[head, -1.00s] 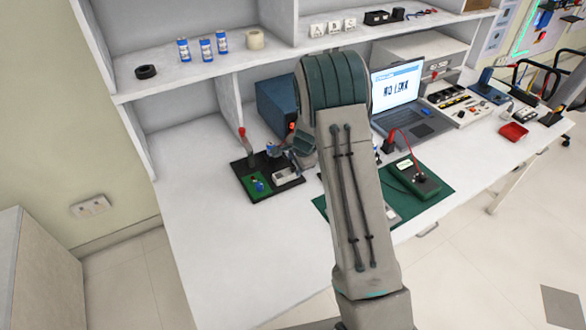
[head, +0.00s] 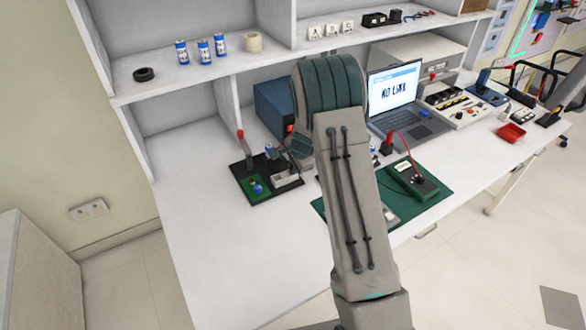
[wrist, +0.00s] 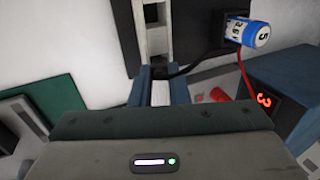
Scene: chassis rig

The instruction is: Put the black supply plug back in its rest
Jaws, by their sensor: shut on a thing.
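My gripper (wrist: 161,88) is at the bottom middle of the wrist view, its two blue-grey fingers close together. A black cable runs into the jaws from the right. The black supply plug (wrist: 161,73) shows only as a dark bit at the fingertips, mostly hidden. Just beyond is a pale slotted piece (wrist: 158,42) on a black board (wrist: 122,35); I cannot tell whether it is the rest. In the head view my gripper (head: 297,150) is largely behind my arm, by the right side of the black board (head: 243,170).
A blue box (wrist: 283,88) with a red "3" display is close on the right. A green mat (wrist: 60,112) lies left. The bench's left end (head: 195,225) is clear.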

